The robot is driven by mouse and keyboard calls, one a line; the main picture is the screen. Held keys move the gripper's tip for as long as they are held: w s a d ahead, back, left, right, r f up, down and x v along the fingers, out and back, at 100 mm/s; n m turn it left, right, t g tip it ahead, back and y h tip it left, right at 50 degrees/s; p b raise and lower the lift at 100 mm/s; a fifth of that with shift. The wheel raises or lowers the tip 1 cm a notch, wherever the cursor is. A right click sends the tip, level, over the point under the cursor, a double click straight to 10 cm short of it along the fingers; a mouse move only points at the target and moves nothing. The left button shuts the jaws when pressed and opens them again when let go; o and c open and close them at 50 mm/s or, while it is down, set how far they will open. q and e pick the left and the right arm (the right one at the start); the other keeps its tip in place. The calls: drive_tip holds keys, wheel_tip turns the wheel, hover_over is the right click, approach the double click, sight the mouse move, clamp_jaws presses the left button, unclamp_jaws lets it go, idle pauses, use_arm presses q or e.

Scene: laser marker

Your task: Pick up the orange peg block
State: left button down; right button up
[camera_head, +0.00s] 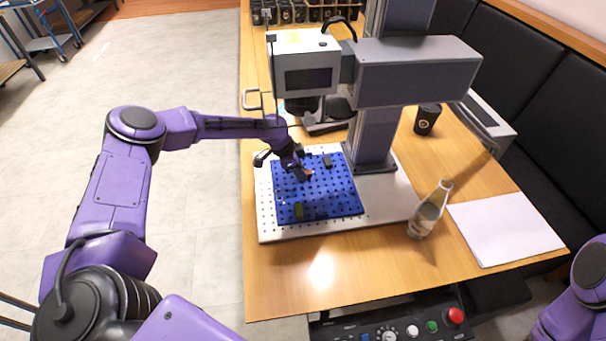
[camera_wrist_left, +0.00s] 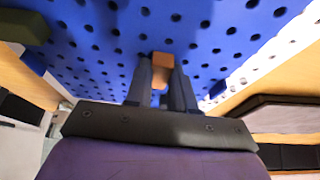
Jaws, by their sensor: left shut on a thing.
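The orange peg block (camera_head: 309,172) is small and sits at the tips of my left gripper (camera_head: 303,175), over the blue pegboard (camera_head: 335,200). In the left wrist view the orange peg block (camera_wrist_left: 162,60) lies between the two dark fingers of the left gripper (camera_wrist_left: 161,75), which are shut on it. The pegboard (camera_wrist_left: 120,50) fills the background there. I cannot tell whether the block still touches the board. My right gripper is not in view; only a purple part of the right arm shows at the right edge of the head view.
A dark green block (camera_head: 299,211) is at the board's front and a dark block (camera_head: 328,161) near its back. The laser marker (camera_head: 415,72) stands behind on a white perforated plate (camera_head: 385,205). A glass bottle (camera_head: 429,210), white paper (camera_head: 505,228) and black cup (camera_head: 427,119) are to the right.

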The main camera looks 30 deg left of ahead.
use_arm(q)
drive_tip(key=shift+s+f, duration=0.2)
drive_tip(key=shift+f, duration=0.05)
drive_tip(key=shift+w+r, duration=0.2)
drive_tip(key=shift+r, duration=0.35)
wheel_tip(320, 180, up, 2)
drive_tip(key=shift+r+b, duration=0.15)
drive_tip(key=shift+b, duration=0.45)
drive_tip(key=s+a, duration=0.3)
drive_tip(key=a, duration=0.1)
drive_tip(key=s+a, duration=0.3)
drive_tip(key=a, duration=0.2)
drive_tip(key=s+a+b, duration=0.1)
drive_tip(key=s+a, duration=0.3)
drive_tip(key=shift+s+a+r, duration=0.1)
drive_tip(key=shift+a+r, duration=0.1)
drive_tip(key=shift+a, duration=0.1)
drive_tip(key=shift+s+a+f, duration=0.1)
drive_tip(key=shift+s+a, duration=0.2)
drive_tip(key=shift+a, duration=0.1)
